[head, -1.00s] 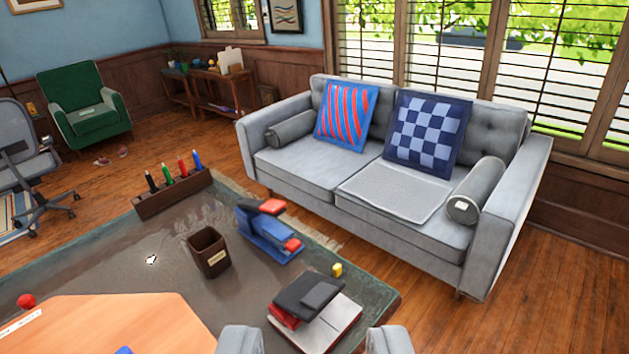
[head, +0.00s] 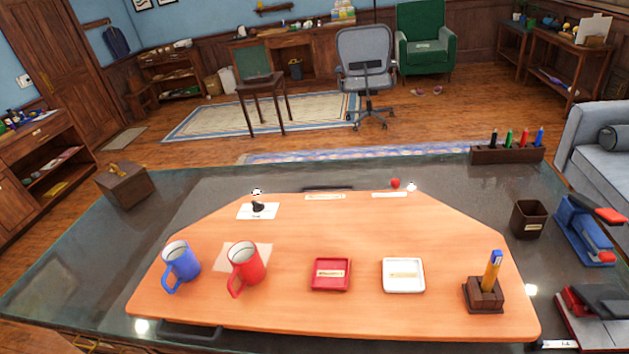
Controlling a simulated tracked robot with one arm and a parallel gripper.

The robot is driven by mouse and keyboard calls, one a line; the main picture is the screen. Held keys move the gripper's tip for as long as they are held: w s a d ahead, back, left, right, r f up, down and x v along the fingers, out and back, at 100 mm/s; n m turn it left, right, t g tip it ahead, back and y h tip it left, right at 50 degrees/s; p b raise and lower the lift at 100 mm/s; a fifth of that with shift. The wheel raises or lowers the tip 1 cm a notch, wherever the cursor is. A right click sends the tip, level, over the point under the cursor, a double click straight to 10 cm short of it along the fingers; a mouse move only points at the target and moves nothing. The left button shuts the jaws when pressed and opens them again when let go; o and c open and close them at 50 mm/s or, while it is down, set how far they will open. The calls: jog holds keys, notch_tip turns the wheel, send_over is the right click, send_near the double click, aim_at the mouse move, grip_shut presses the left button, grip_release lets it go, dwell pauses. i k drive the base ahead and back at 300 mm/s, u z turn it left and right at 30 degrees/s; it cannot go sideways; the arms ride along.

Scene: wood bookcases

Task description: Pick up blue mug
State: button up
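The blue mug (head: 181,264) stands upright near the left end of the orange wooden board (head: 370,232) on the dark table. Its handle is at its lower left. A red mug (head: 246,266) stands a little to its right, with its handle also at the lower left. A gap separates the two mugs. My gripper is not in view now, so its state and distance from the blue mug do not show.
A red tray (head: 330,275), a white tray (head: 403,275) and a wooden holder (head: 484,296) sit right of the mugs. A chess piece (head: 257,203) stands behind them. A brown box (head: 125,185) is at the table's left. The board's middle is clear.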

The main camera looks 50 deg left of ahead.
aim_at(178, 270)
jog(key=u, duration=2.2)
jog(key=k, duration=0.5)
jog(key=u, duration=1.35)
jog(key=i, duration=2.1)
jog(key=z, duration=0.05)
